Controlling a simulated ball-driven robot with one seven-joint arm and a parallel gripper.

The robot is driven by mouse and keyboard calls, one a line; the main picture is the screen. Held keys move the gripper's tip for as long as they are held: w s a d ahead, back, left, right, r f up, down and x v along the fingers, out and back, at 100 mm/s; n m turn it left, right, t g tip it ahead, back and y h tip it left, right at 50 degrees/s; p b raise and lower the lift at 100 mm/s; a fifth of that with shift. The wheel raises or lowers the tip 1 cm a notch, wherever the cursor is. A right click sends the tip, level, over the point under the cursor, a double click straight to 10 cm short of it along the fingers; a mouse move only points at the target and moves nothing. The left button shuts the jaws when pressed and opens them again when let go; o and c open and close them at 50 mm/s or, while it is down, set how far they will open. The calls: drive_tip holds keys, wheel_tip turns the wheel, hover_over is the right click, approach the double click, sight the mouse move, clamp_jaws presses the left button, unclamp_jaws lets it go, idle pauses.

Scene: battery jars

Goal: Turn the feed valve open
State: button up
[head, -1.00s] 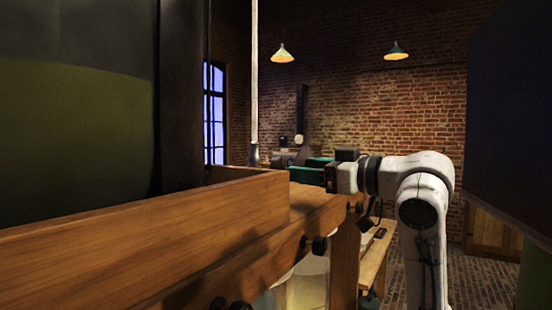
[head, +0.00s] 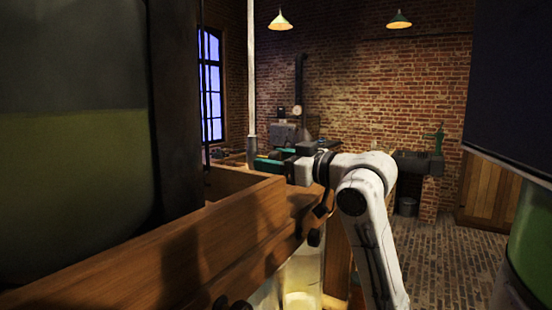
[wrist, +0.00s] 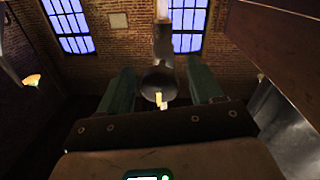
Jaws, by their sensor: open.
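My gripper (head: 268,161) is at the wooden trough's far end, close to the foot of a pale upright pipe (head: 251,80). In the wrist view my gripper (wrist: 160,66) has its two green fingers apart, with nothing clamped between them. A grey pipe with a wide round end (wrist: 157,80) and a small yellowish piece below it shows between the fingers. I cannot tell whether it touches them or lies beyond. I cannot pick out the feed valve's handle for certain in either view.
A wooden trough wall (head: 130,262) and a large dark green glass jar (head: 75,150) fill the left. Black knobs (head: 314,237) stick out from the wood. Another green jar (head: 532,235) stands at the right. The brick floor (head: 440,245) between is clear.

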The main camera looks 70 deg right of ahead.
drive_tip(key=c, duration=1)
drive_tip(key=shift+c, duration=0.2)
drive_tip(key=shift+f+n+b, duration=0.15)
drive_tip(key=shift+n+b, duration=0.15)
drive_tip(key=shift+b, duration=0.15)
drive_tip(key=n+b, duration=0.2)
drive_tip(key=b, duration=0.1)
drive_tip(key=shift+f, duration=0.15)
drive_tip(key=n+b, duration=0.6)
drive_tip(key=shift+d+t, duration=0.1)
drive_tip(key=shift+t, duration=0.2)
drive_tip(key=n+b, duration=0.5)
drive_tip(key=shift+n+y, duration=0.4)
drive_tip(key=shift+r+n+t+y+b, duration=0.15)
drive_tip(key=shift+n+b, duration=0.45)
drive_tip(key=shift+n, duration=0.45)
drive_tip(key=shift+r+n+t+y+b, duration=0.15)
drive_tip(key=shift+n+b, duration=0.45)
drive_tip(key=shift+n, duration=0.45)
